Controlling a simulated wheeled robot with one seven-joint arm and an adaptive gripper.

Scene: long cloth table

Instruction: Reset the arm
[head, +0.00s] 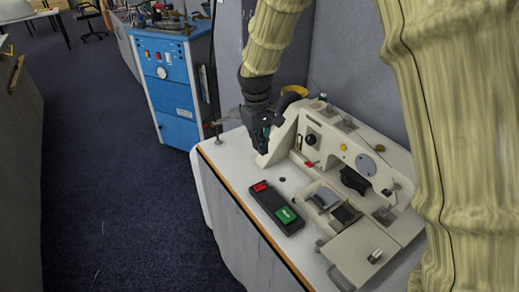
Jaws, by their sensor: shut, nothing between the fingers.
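My gripper (262,143) is dark and points down at the end of my yellow-sleeved arm. It is shut and empty. It hangs at the left end of a cream-coloured machine (290,130), over the white table top (232,150). From this view I cannot tell whether it touches the machine. Part of the fingertips is hard to make out against the machine.
A dark switch box with a red button (260,187) and a green button (287,215) lies on the table's front side. A blue cabinet (172,95) stands behind to the left. Grey panels rise behind the table. The dark carpet (110,190) on the left is clear.

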